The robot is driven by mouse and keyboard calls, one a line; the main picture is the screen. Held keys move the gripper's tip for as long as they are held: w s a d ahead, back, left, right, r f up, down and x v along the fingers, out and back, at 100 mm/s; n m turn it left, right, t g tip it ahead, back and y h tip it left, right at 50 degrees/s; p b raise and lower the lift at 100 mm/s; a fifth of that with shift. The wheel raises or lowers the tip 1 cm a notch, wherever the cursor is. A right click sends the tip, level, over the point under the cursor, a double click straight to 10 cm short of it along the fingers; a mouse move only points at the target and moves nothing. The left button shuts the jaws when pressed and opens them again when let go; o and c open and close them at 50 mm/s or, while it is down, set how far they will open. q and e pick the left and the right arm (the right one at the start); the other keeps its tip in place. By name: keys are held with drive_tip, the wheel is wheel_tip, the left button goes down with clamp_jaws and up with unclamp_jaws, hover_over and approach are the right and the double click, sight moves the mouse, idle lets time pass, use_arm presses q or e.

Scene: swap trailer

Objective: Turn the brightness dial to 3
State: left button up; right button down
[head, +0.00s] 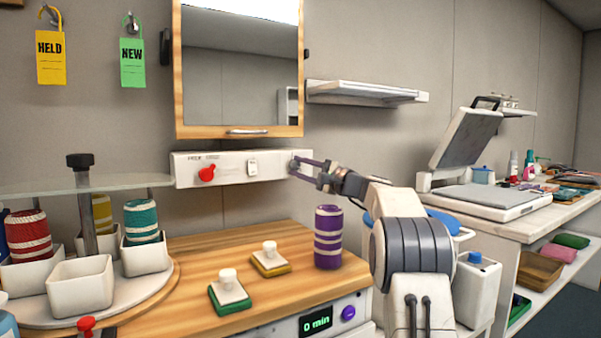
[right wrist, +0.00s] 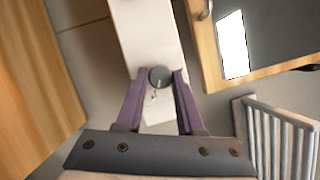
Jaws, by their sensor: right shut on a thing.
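The brightness dial is a dark grey round knob at the right end of a white wall panel (head: 228,171) under the mirror cabinet. In the right wrist view the dial (right wrist: 160,77) sits between the purple fingertips of my right gripper (right wrist: 158,82). In the head view my right gripper (head: 297,166) reaches in from the right and is shut on the dial, which its fingers mostly hide. Small marks beside the dial are too small to read, so I cannot tell its setting. My left gripper is not in view.
The mirror cabinet (head: 240,132) is just above. Below, a purple spool (head: 328,238) stands on the wooden counter (head: 205,246). A slatted rack (right wrist: 280,135) shows in the wrist view.

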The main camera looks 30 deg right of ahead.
idle(0.5)
drive_tip(key=c, duration=0.5)
unclamp_jaws()
drive_tip(key=b+v, duration=0.1)
drive_tip(key=v, duration=0.9)
drive_tip(key=shift+s+d, duration=0.1)
drive_tip(key=shift+s, duration=0.15)
